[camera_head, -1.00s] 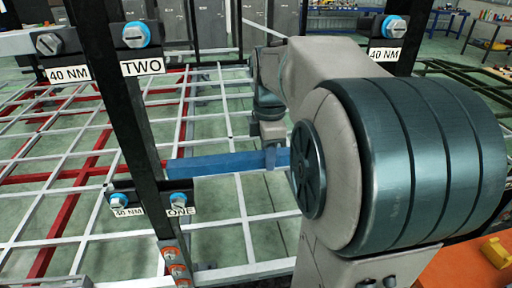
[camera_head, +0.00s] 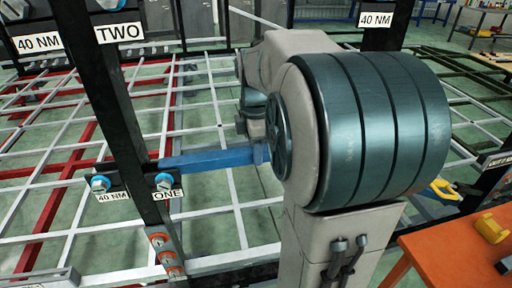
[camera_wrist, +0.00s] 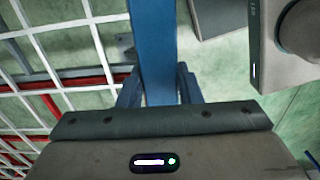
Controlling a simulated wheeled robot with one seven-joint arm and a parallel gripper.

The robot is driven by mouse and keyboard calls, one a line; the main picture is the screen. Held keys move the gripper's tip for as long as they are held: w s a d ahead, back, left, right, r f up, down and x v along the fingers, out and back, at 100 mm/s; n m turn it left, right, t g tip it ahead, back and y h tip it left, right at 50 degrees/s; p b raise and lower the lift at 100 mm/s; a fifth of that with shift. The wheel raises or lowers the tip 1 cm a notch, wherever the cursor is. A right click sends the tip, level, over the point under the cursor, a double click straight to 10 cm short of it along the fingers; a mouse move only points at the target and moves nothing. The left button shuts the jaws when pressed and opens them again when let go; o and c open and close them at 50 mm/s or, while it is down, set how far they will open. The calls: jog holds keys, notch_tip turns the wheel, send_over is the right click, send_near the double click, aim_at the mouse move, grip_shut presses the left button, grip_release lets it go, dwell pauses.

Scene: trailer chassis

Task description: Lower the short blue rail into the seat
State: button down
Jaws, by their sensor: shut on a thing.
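The short blue rail (camera_head: 210,160) is held roughly level in the head view. Its left end meets or passes behind the black upright post, just above the ONE label; contact there cannot be told. My gripper (camera_head: 258,153) is at the rail's right part, largely hidden by my arm. In the wrist view, the fingers of my gripper (camera_wrist: 159,88) stand on both sides of the blue rail (camera_wrist: 154,40), shut on it. The rail runs up out of that picture. I cannot make out the seat clearly in either view.
The black post (camera_head: 110,100) carries blue-capped bolts (camera_head: 164,181) and TWO (camera_head: 118,32) and ONE (camera_head: 167,194) labels. White and red frame bars spread behind the rail. An orange table (camera_head: 450,250) with a yellow item (camera_head: 490,229) stands at lower right.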

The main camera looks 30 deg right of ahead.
jog(key=shift+f, duration=0.25)
dwell(0.6)
jog(key=c, duration=0.9)
grip_release()
jog(key=shift+c, duration=0.2)
